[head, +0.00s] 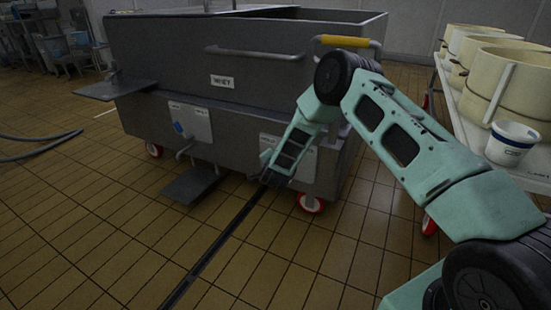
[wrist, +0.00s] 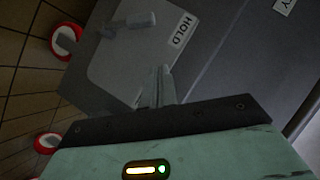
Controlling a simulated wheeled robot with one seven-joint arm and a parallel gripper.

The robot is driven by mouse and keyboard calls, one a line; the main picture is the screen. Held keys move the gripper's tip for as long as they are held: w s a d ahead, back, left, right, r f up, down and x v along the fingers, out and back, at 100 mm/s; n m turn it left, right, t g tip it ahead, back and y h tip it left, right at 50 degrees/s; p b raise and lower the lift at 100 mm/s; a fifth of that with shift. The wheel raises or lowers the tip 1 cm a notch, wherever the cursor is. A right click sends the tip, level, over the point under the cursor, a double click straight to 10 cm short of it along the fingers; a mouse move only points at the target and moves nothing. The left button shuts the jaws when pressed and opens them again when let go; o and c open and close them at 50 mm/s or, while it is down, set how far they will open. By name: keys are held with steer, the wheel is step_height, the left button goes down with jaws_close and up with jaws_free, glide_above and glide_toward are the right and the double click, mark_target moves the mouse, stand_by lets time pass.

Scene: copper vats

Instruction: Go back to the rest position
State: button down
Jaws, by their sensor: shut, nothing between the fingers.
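My gripper (wrist: 161,72) is shut and empty in the wrist view, its narrow fingers pointing toward a grey metal plate (wrist: 118,62) on the vat's side. The plate carries a HOLD label (wrist: 183,29) and a grey lever or valve (wrist: 135,24). In the head view my arm reaches forward and down, and the gripper (head: 266,180) is low in front of the vat (head: 260,95). The arm partly hides the right-hand plate (head: 268,140). I cannot tell whether the fingertips touch the plate.
The vat bears a WHEY label (head: 222,81), a yellow-gripped handle (head: 340,41) and red-rimmed wheels (head: 311,203). A foot pedal (head: 190,186) sticks out below. A table at right holds cream tubs (head: 500,85) and a white bucket (head: 512,143). Tiled floor at left is mostly clear, with a hose (head: 40,139).

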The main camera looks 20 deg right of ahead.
stand_by(0.4)
steer(key=s+a+r+n+g+y, duration=0.1)
steer(key=s+a+r+n+y, duration=0.25)
steer(key=a, duration=0.35)
steer(key=s+a+r+n+g+y, duration=0.1)
steer(key=s+a+r+n+y, duration=0.1)
steer(key=a+r, duration=0.35)
steer(key=s+a+r+n+y, duration=0.2)
steer(key=a+r+n+y, duration=0.1)
steer(key=a, duration=0.6)
steer(key=s+a+r+n+g+y, duration=0.2)
steer(key=s+a+r+n+g, duration=0.25)
steer(key=s, duration=0.55)
steer(key=s+a+r+n+g, duration=0.1)
steer(key=s+a+r+n, duration=0.15)
steer(key=s, duration=0.55)
steer(key=s+a+r+n+g, duration=0.1)
steer(key=s+n+g, duration=0.15)
steer(key=s, duration=0.65)
steer(key=s+d+r+n+g+h, duration=0.1)
steer(key=s+d+n+h, duration=0.2)
steer(key=s, duration=0.5)
steer(key=s+d+r+n+g+h, duration=0.1)
steer(key=s+d+n, duration=0.1)
steer(key=s+d, duration=0.5)
step_height(320, 180, up, 32)
steer(key=s+a+p, duration=0.1)
steer(key=a+p, duration=0.1)
steer(key=p, duration=3)
steer(key=shift+s, duration=0.4)
